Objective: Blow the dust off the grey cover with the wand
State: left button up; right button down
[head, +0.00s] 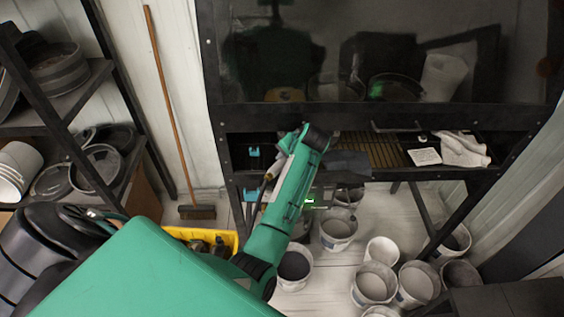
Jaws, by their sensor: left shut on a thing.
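My left arm reaches from the bottom of the head view up to the bench under the dark hood. My left gripper (276,167) is small and partly hidden beside the arm's far end. It is shut on what appears to be the wand (268,179), a thin piece with a brassy part left of the arm. A dark grey blocky piece (351,163), likely the grey cover, lies at the bench's front edge, right of the arm's end and apart from the wand. Dust on it is too small to tell. My right gripper is not in view.
The bench (390,155) has a slatted top, with a white card (425,156) and a crumpled cloth (463,150) at right. Several buckets (338,230) stand on the floor below. A yellow crate (228,240), a broom (165,100) and loaded shelves (85,80) are at left.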

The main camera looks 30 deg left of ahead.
pick_arm(q)
jog(key=shift+w+d+r+b, duration=0.1)
jog(key=shift+w+d+b, duration=0.1)
jog(key=shift+w, duration=0.4)
jog(key=shift+w+d+b, duration=0.1)
jog(key=shift+w+d, duration=0.05)
jog(key=shift+w, duration=0.4)
jog(key=shift+w+r, duration=0.1)
jog(key=shift+r, duration=0.1)
jog(key=shift+a+r+p, duration=0.1)
jog(key=shift+a+p, duration=0.25)
jog(key=shift+p, duration=0.05)
jog(key=shift+s+a, duration=1.2)
jog(key=shift+a, duration=0.3)
jog(key=s+d+r, duration=0.1)
jog(key=s+r, duration=0.1)
jog(key=s, duration=1.3)
jog(key=shift+s+d+r, duration=0.25)
jog(key=shift+s+r, duration=0.05)
jog(key=shift+r, duration=0.05)
